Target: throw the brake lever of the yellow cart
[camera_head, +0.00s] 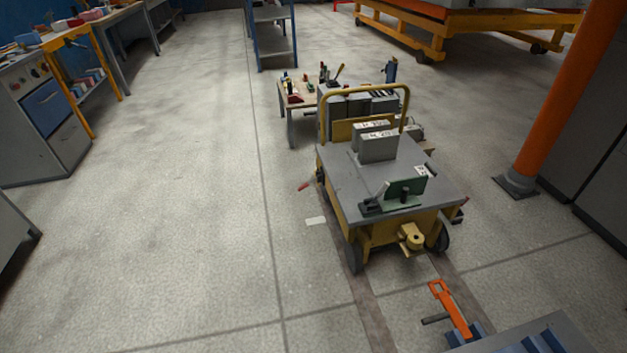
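The yellow cart (385,232) stands on the floor right of the middle, with a grey top (345,190), dark wheels and a yellow hoop handle (408,98) at its far end. A short lever with a red grip (304,186) sticks out low on the cart's left side; it looks like the brake lever. Its pivot and exact setting are too small to tell. On the cart lie grey blocks with white labels (377,147) and a green angled piece (404,188). My gripper is not in view.
An orange clamp-like piece (450,308) and blue-grey structure (545,335) are at the bottom right. An orange post (565,100) stands right of the cart. A small table (291,112) stands behind it. Benches line the left. Floor left of the cart is clear.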

